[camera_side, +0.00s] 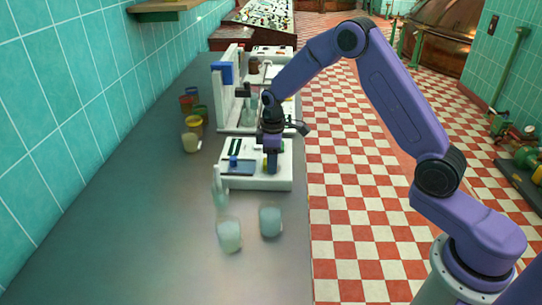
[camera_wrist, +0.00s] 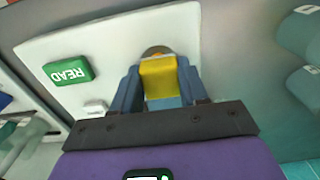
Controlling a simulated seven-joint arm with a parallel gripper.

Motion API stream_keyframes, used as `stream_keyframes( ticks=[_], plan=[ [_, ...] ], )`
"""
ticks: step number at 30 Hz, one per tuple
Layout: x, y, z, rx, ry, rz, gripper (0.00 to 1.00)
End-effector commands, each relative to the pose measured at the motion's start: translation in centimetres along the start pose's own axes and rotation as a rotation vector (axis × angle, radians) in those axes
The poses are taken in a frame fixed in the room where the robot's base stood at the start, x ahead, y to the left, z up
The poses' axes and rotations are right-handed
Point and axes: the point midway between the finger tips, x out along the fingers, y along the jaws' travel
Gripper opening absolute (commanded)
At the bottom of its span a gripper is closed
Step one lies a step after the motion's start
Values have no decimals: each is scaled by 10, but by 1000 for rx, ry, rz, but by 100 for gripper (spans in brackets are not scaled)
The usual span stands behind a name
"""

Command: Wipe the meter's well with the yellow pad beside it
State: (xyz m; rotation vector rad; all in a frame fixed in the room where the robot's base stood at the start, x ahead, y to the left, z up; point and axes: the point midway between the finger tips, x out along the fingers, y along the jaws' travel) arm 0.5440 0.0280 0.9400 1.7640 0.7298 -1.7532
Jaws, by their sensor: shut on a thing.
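The meter (camera_side: 264,183) is a low white box on the grey bench in the side view, with its white top (camera_wrist: 108,38) filling much of the wrist view. A green READ button (camera_wrist: 68,70) is on that top. The yellow pad (camera_wrist: 158,78) is between the blue fingers of my gripper (camera_wrist: 160,88), which is shut on it. In the side view my gripper (camera_side: 271,162) points down at the right part of the meter. A rounded grey-brown edge (camera_wrist: 157,50), perhaps the well's rim, shows just beyond the pad; the rest is hidden. I cannot tell whether the pad touches the well.
Two cloudy beakers (camera_side: 229,236) (camera_side: 270,221) and a pale bottle (camera_side: 220,190) stand in front of the meter. Several jars (camera_side: 195,124) stand to the left by the tiled wall. A white instrument with a blue part (camera_side: 222,73) stands behind.

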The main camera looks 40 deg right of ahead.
Motion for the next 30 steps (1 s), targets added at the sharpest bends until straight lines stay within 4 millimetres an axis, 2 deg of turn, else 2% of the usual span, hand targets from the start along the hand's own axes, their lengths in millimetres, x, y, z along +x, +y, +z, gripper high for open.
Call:
stream_keyframes(
  ticks=[12,28,30],
  plan=[
    [1,0,30,3,-10,-5,19],
    [-1,-1,-6,0,-5,-3,19],
    [1,0,-1,2,-7,-4,19]
  ],
)
